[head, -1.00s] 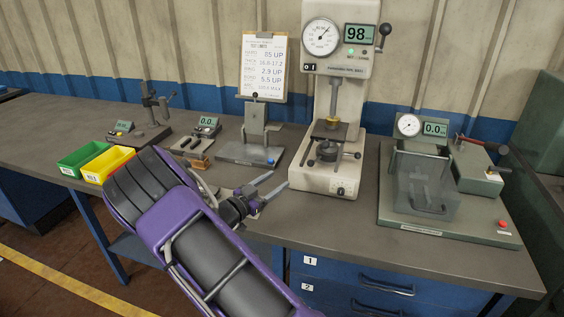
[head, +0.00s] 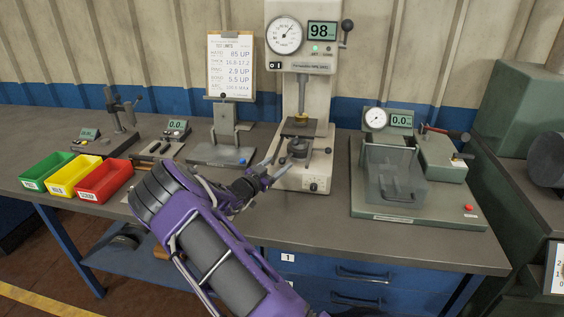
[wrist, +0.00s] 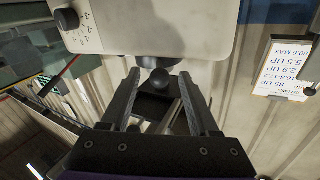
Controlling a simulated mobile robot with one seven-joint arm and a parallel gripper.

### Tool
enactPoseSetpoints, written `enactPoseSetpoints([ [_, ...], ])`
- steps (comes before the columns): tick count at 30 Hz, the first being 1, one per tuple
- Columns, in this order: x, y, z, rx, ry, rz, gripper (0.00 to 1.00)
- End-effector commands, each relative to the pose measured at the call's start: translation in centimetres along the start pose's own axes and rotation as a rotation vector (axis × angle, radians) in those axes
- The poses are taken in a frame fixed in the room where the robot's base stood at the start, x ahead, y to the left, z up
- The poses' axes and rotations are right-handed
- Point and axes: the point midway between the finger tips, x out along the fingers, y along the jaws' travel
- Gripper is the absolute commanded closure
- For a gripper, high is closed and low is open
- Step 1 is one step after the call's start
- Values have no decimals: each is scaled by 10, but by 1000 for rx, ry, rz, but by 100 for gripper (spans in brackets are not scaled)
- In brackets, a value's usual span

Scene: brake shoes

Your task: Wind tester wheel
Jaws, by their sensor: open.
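The hardness tester (head: 302,70) stands at the back middle of the bench, its display reading 98. Its dark wheel (head: 300,148) sits low on the column, below the small table. My gripper (head: 279,163) is at the left front of the wheel with its fingers apart. The tester's pale base with a dial (wrist: 150,28) fills the top of that view.
Green, yellow and red bins (head: 103,180) stand at the front left of the bench. A clipboard (head: 231,65) hangs behind a small press (head: 222,140). A tester with a clear guard (head: 395,175) stands to the right. Bare bench top lies before that tester.

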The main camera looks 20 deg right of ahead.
Motion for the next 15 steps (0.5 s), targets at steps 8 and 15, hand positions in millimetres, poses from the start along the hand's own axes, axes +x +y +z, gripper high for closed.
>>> enactPoseSetpoints([
  [8, 19, 0, 0, 0, 0, 0, 39],
  [15, 19, 0, 0, 0, 0, -1, 40],
])
